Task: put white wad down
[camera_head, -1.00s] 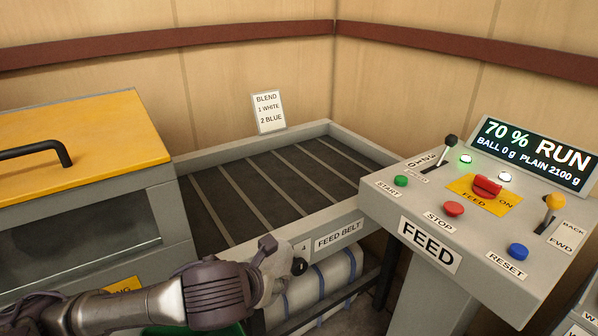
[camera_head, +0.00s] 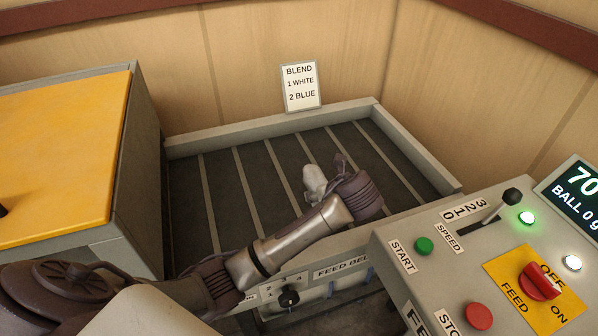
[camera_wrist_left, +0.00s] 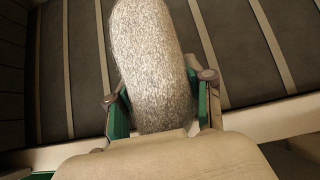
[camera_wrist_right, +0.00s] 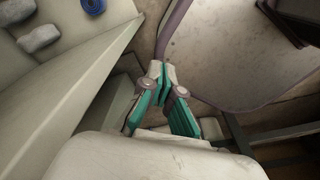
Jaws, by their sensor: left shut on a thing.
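The white wad (camera_wrist_left: 152,55), a pale speckled elongated lump, is clamped between the fingers of my left gripper (camera_wrist_left: 161,108) in the left wrist view. In the head view the wad (camera_head: 315,181) shows just beyond my left gripper (camera_head: 334,178), over the dark feed belt (camera_head: 262,172). I cannot tell whether it touches the belt. My right gripper (camera_wrist_right: 161,78) is in the right wrist view, its fingertips together with nothing seen between them.
The belt has pale cross slats and a raised grey rim (camera_head: 270,126). A yellow-lidded machine (camera_head: 70,150) stands left. The FEED console (camera_head: 455,265) stands right. A BLEND sign (camera_head: 301,85) leans at the back. Grey lumps (camera_wrist_right: 40,38) and a blue roll (camera_wrist_right: 93,6) show in the right wrist view.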

